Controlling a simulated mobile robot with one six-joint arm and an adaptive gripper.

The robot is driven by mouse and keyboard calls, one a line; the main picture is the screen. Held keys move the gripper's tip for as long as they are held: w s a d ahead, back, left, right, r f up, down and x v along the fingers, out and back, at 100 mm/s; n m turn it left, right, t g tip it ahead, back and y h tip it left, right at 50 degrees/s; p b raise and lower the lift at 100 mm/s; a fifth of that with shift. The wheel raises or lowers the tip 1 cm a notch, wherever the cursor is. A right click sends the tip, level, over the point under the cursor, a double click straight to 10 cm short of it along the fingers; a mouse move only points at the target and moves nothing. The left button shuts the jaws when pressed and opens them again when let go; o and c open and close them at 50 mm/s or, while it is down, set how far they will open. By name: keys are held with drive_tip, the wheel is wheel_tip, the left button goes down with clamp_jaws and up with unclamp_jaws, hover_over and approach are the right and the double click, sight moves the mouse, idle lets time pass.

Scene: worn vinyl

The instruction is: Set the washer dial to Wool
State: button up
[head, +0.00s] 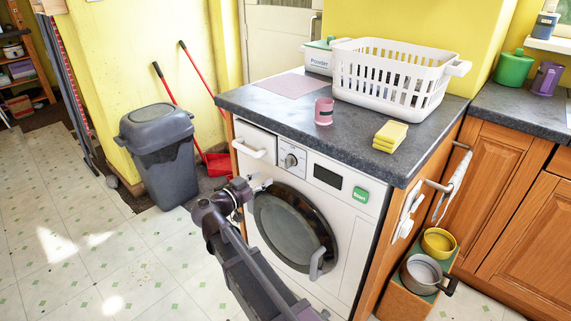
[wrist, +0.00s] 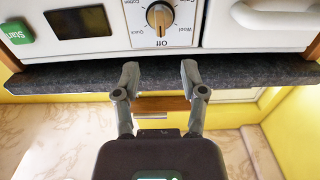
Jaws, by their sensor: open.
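The washer (head: 345,188) is white with a dark round door, under a dark counter. The dial's dark mark appears in line with Off. My gripper (head: 263,185) is in front of the washer, lower left of the dial. Its fingers (wrist: 160,73) are apart and empty, not touching the dial.
The detergent drawer (head: 254,142) with its protruding handle is left of the dial. A display (head: 328,177) and green Start button (head: 361,195) are to its right. A pink cup (head: 324,111), yellow sponges (head: 390,136) and white basket (head: 376,89) stand on the counter above.

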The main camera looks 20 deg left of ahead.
sight(286, 163)
drive_tip(key=x, duration=1)
drive_tip(key=shift+w+d, duration=0.15)
drive_tip(key=shift+w, duration=0.2)
clamp_jaws()
